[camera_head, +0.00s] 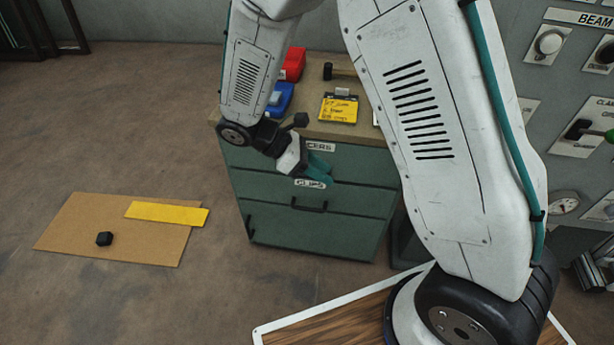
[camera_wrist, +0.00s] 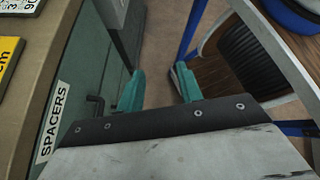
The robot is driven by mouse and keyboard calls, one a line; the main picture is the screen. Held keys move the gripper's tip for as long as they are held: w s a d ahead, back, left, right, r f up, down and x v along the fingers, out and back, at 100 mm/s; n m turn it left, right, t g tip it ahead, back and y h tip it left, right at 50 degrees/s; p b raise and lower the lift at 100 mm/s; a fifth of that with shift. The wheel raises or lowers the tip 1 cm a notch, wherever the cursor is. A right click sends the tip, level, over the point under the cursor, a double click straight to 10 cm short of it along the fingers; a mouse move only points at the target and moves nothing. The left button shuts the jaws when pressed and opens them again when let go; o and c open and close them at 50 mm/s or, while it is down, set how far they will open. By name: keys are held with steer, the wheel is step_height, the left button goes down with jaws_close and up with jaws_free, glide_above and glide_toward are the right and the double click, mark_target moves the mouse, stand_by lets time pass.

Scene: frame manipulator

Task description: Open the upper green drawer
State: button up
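The green drawer cabinet (camera_head: 310,235) stands in front of me with a wooden top. Its upper drawer (camera_head: 245,158) carries a label ending in "CERS"; the wrist view shows the full label "SPACERS" (camera_wrist: 53,122). A dark handle (camera_wrist: 95,105) shows beside that label. The drawer below has a "CLIPS" label (camera_head: 311,183) and a black handle (camera_head: 309,205). Both drawers look shut. My gripper (camera_head: 318,172) is in front of the upper drawer and hides its middle. In the wrist view its teal fingers (camera_wrist: 158,88) are apart and empty, with the handle to the left of the left finger.
On the cabinet top are a red bin (camera_head: 294,64), a blue bin (camera_head: 280,99), a yellow note (camera_head: 339,110) and a mallet (camera_head: 338,71).

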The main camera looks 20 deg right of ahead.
steer(key=w+a+f+n+t+h, duration=0.25)
steer(key=w+f+n+h, duration=0.2)
steer(key=f+n, duration=0.65)
steer(key=n+t+h, duration=0.2)
steer(key=n+t, duration=0.5)
steer(key=n, duration=0.7)
glide_toward(307, 177)
steer(key=w+x, duration=0.1)
steer(key=x, duration=0.2)
steer(key=shift+g, duration=0.25)
steer(key=x, duration=0.7)
steer(key=shift+s+d+f, duration=0.1)
steer(key=shift+f, duration=0.05)
jaws_close()
